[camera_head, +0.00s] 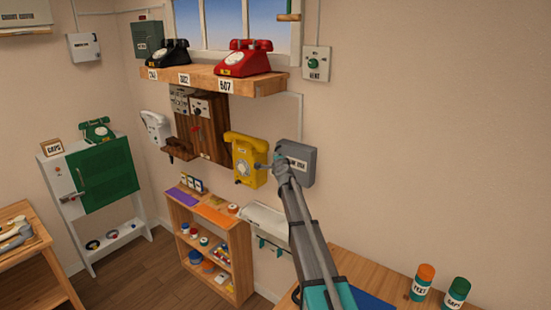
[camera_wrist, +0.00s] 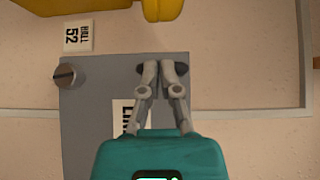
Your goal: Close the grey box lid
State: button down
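The grey box (camera_head: 304,153) is on the wall right of the yellow phone, with a white label reading partly "LINE" on its face. In the wrist view its grey face (camera_wrist: 90,110) fills the middle, with a round slotted knob (camera_wrist: 66,76) near one corner. My gripper (camera_head: 279,161) is at the box's left side in the head view and hides part of it. In the wrist view the fingertips (camera_wrist: 162,68) are together, with nothing seen between them, over the grey face near its upper edge. I cannot tell whether they touch it or how far the lid stands open.
The yellow wall phone (camera_head: 246,160) hangs close to the left of the box. A white tray (camera_head: 264,219) and a small shelf (camera_head: 177,213) are below. A wooden table (camera_head: 392,293) with two jars is at lower right. The wall to the right is clear.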

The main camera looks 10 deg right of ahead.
jog(key=s+a, duration=0.4)
jog(key=s, duration=0.9)
jog(key=shift+s+r+p, duration=0.2)
jog(key=shift+s+p, duration=0.05)
jog(key=shift+p, duration=0.05)
